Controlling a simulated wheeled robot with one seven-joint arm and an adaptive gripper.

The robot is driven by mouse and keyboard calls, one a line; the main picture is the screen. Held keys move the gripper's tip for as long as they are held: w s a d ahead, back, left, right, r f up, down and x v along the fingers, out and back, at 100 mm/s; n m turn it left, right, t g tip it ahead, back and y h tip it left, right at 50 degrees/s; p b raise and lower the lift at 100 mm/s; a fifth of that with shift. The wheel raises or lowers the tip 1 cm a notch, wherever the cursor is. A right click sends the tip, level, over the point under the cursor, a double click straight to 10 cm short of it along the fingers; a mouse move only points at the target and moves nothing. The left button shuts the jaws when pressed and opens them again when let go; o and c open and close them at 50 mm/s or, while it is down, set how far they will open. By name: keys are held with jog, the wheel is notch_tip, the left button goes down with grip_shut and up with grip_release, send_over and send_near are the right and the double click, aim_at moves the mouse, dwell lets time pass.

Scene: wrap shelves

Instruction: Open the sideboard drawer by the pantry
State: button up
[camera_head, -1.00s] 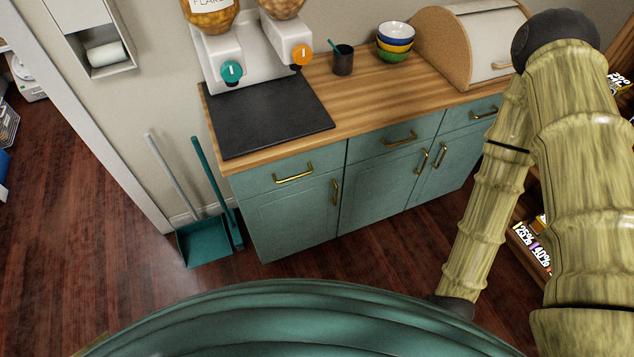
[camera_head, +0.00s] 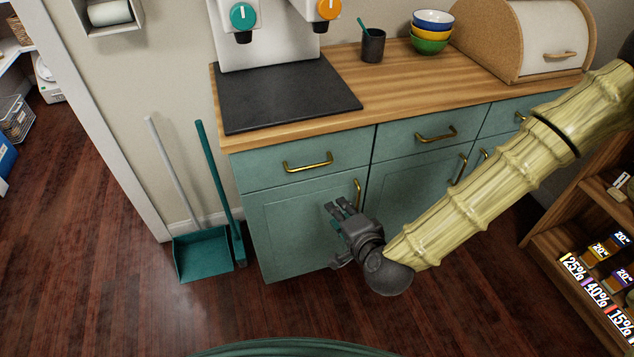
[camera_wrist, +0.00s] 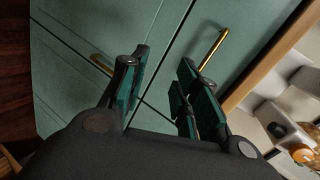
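The teal sideboard (camera_head: 300,235) stands against the wall, with a row of shut drawers above its doors. The left drawer (camera_head: 250,172) has a brass bar handle (camera_head: 308,163), which also shows in the wrist view (camera_wrist: 213,48). The middle drawer has a similar handle (camera_head: 436,135); a third drawer is partly hidden by my arm. My gripper (camera_head: 336,236) is in front of the left door, below the left drawer and near the upright door handle (camera_head: 358,192). In the wrist view my gripper (camera_wrist: 163,85) has its fingers apart and nothing between them.
A dustpan (camera_head: 203,256) and broom lean left of the sideboard, beside a doorway. Dispensers, a black mat (camera_head: 290,95), a cup (camera_head: 373,46), stacked bowls (camera_head: 431,32) and a bread box (camera_head: 550,40) are on the wooden top. A shelf (camera_head: 560,240) stands right.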

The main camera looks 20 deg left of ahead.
aim_at(317, 166)
jog(key=w+a+r+b, duration=0.1)
jog(key=w+a, duration=0.2)
jog(key=w, duration=0.1)
jog(key=w+a+r+m+t+b, duration=0.1)
jog(key=w+a, duration=0.2)
jog(key=w+a+m+t+y+b, duration=0.1)
jog(key=w+a, duration=0.2)
jog(key=w, duration=0.1)
jog(key=shift+w+a+r+b, duration=0.15)
jog(key=shift+w+r+b, duration=0.2)
jog(key=shift+r+b, duration=0.05)
grip_shut()
